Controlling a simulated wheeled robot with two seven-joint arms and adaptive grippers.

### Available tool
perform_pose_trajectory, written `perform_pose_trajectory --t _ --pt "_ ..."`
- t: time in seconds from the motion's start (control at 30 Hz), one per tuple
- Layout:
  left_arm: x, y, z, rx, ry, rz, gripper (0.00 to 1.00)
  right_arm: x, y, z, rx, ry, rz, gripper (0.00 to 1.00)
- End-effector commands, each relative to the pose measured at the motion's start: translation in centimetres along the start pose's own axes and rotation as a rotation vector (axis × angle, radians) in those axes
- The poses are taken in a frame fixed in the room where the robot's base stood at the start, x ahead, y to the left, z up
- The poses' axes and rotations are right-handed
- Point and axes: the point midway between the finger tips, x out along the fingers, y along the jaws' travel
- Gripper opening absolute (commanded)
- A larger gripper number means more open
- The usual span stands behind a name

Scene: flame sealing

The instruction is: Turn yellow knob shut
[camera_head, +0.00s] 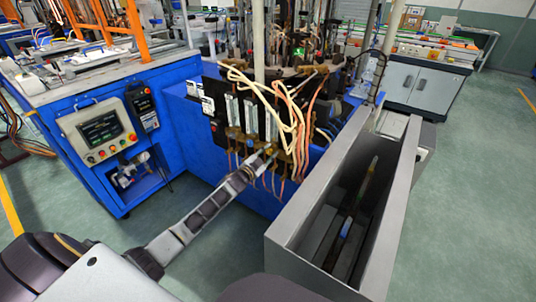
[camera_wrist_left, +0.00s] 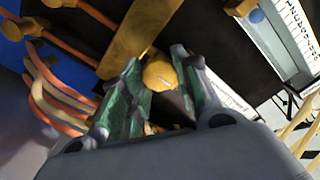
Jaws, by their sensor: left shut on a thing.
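The yellow knob (camera_wrist_left: 160,75) shows in the left wrist view as a rounded yellow piece between the two green-grey fingertips of my left gripper (camera_wrist_left: 152,88). The fingers are shut on it, one on each side. In the head view my left arm reaches in from the bottom left, and its gripper (camera_head: 262,160) is at the lower front of the valve panel (camera_head: 220,132). The knob is too small and covered there to make out. A brass fitting (camera_wrist_left: 136,40) lies just beyond the knob in the wrist view. My right gripper is not in view.
Clear flowmeter tubes (camera_head: 251,117) stand on the panel above the gripper. Cream and orange hoses (camera_head: 292,112) hang close to its right. A grey open metal trough (camera_head: 290,236) stands at the right. A blue cabinet with a control screen (camera_head: 100,128) is at the left.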

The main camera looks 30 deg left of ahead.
Motion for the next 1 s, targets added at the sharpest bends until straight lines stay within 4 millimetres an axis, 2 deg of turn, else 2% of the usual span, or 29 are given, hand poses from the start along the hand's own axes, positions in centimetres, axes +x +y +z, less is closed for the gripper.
perform_pose_trajectory --t 0.03,0.17,0.67,1.0 --pt "0.0 0.1 0.0 0.0 0.0 0.001 0.35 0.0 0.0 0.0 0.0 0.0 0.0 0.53" --pt "0.0 0.1 0.0 0.0 0.0 0.001 0.51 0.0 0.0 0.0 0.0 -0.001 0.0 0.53" --pt "-0.3 0.1 0.1 -0.001 -0.001 0.001 0.52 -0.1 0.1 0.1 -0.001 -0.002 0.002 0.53" --pt "-2.2 0.1 0.1 -0.001 0.0 0.001 0.52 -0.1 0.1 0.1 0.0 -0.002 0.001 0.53"
